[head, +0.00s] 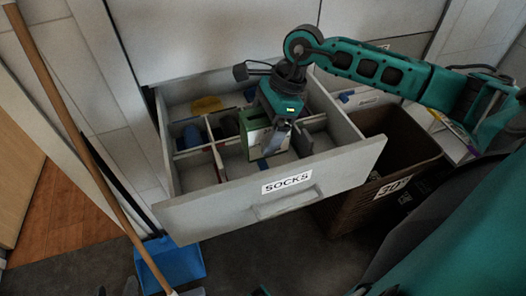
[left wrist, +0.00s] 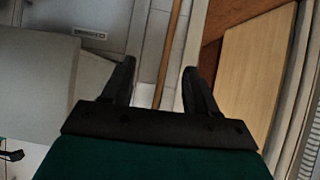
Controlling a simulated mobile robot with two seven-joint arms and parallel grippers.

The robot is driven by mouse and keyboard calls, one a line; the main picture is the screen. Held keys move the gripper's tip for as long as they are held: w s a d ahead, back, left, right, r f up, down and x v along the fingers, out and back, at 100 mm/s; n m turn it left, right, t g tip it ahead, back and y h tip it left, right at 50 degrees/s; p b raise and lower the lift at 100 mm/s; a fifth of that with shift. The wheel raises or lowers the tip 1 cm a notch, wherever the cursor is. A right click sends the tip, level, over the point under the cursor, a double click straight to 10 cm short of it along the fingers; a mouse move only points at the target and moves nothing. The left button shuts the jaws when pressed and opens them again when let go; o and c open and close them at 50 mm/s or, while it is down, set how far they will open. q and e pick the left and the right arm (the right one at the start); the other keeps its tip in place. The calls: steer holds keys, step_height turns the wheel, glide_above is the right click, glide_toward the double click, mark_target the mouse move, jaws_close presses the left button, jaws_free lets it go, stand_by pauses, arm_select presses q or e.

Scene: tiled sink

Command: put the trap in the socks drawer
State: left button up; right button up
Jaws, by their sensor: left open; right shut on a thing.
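The trap appears to be the small green and white box (head: 257,137) inside the open socks drawer (head: 335,172), among its dividers. My right gripper (head: 284,138) reaches down into the drawer and is shut on the box; its fingers cover the box's right side. I cannot tell whether the box touches the drawer floor. The drawer front carries a SOCKS label. My left gripper (left wrist: 159,64) is open and empty in the left wrist view, away from the drawer.
Blue and yellow items lie in the drawer compartments. A brown basket (head: 345,208) stands right of the drawer. A wooden broom handle (head: 75,130) leans at the left, with a blue dustpan (head: 172,262) on the dark floor.

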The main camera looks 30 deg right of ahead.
mark_target(263, 138)
steer(key=shift+f, duration=1.5)
step_height(263, 138, down, 4)
steer(key=shift+f+b, duration=0.15)
steer(key=shift+b, duration=0.25)
arm_select(q)
steer(key=shift+w+d, duration=0.1)
steer(key=shift+w, duration=0.3)
steer(key=shift+f, duration=0.1)
arm_select(e)
steer(key=o, duration=0.9)
arm_select(q)
steer(key=shift+s+f, duration=0.1)
steer(key=shift+f, duration=0.05)
